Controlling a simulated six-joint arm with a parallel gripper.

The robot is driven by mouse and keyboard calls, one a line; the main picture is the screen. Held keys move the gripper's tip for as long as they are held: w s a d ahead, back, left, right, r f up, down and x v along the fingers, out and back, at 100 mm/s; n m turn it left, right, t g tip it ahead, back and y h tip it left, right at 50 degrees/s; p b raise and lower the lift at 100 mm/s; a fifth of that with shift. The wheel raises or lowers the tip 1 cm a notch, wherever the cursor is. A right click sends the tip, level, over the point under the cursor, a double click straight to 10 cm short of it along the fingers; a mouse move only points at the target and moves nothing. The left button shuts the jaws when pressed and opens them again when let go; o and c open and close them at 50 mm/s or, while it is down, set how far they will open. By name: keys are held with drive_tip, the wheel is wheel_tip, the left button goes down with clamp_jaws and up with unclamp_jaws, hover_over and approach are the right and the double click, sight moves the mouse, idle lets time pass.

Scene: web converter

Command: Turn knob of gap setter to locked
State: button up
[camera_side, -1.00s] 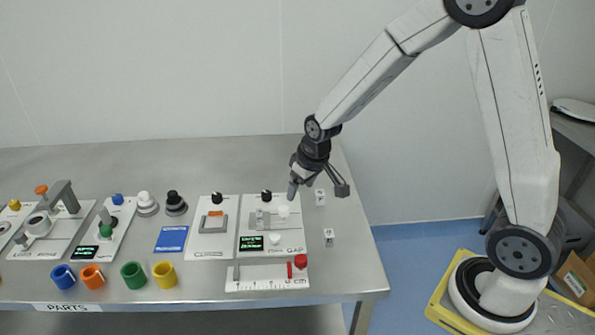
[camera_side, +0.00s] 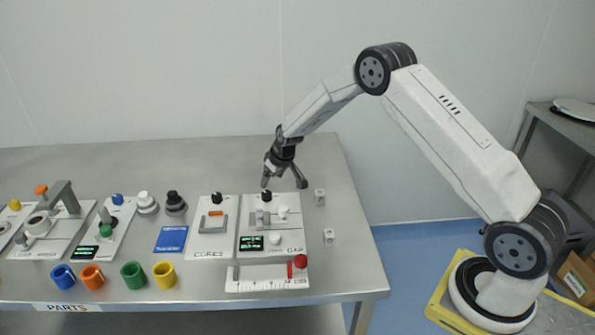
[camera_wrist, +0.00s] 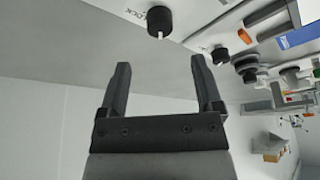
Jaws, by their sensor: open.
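The gap setter (camera_side: 246,220) is a white panel marked GAP at the right of the bench. Its black knob (camera_side: 266,197) stands at the panel's back edge. In the wrist view the knob (camera_wrist: 159,20) is at the top, with a white pointer mark facing down and the letters LOCK partly visible at its left. My gripper (camera_side: 284,185) is open and empty, above and behind the panel, with its left fingertip close to the knob in the side view. In the wrist view my gripper's fingers (camera_wrist: 160,65) are spread apart, with the knob beyond them and not between them.
The CORES panel (camera_side: 202,241) with its own black knob (camera_side: 216,198) is just left. A ruler panel with a red knob (camera_side: 301,261) lies in front. The bench behind is clear.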

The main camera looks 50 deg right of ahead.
sight(267, 193)
drive_tip(key=shift+f, duration=0.15)
drive_tip(key=shift+x, duration=3.75)
drive_tip(key=shift+w, duration=0.1)
drive_tip(key=shift+c, duration=0.3)
clamp_jaws()
